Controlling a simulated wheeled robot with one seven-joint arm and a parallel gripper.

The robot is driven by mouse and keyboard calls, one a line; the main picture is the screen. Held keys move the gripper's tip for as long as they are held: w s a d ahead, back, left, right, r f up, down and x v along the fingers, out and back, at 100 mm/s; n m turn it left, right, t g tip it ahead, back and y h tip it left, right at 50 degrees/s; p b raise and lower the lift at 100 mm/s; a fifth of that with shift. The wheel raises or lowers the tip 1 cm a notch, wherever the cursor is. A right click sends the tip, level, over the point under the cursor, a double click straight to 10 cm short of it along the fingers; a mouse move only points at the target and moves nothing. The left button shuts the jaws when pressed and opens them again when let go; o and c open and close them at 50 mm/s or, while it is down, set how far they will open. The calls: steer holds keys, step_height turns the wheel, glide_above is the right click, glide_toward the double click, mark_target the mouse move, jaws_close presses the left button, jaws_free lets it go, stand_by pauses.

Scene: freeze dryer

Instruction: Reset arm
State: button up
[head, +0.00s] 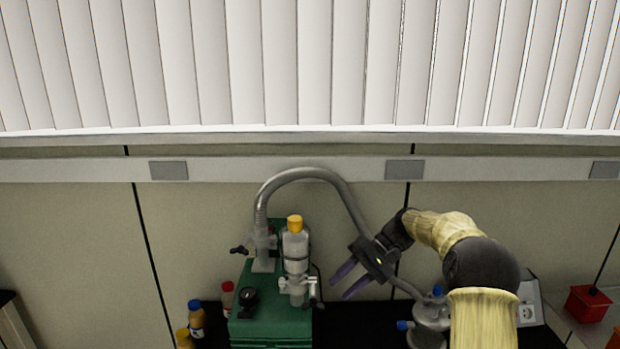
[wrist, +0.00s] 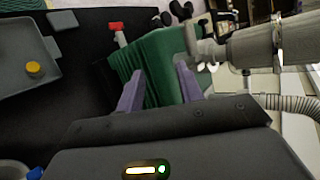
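My gripper (head: 339,283) is open and empty, with two purple fingers that point down and left. In the head view it is just right of the green freeze dryer unit (head: 262,330) and its clear cylinder with a yellow cap (head: 294,243). In the wrist view the gripper (wrist: 158,85) has its fingers apart, with the green unit (wrist: 160,55) beyond them. I cannot tell whether a fingertip touches anything. My arm reaches in from the lower right.
A grey hose (head: 318,173) arches from the unit to behind my gripper. A glass vessel with blue caps (head: 430,316) stands near my arm. Small bottles (head: 196,318) stand at left. A grey tray (wrist: 50,88) with a yellow-capped item (wrist: 34,69) lies on the black bench.

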steer(key=s+d+f+t+h, duration=0.2)
steer(key=s+h, duration=0.1)
steer(key=s, duration=0.5)
steer(key=s+d+f+t+h, duration=0.2)
steer(key=s+f+h, duration=0.1)
steer(key=s, duration=0.5)
steer(key=s+d+f+t+h, duration=0.2)
steer(key=s+h, duration=0.2)
steer(key=s, duration=0.4)
steer(key=shift+f+m+t, duration=0.3)
steer(key=shift+f+t, duration=0.1)
stand_by(0.7)
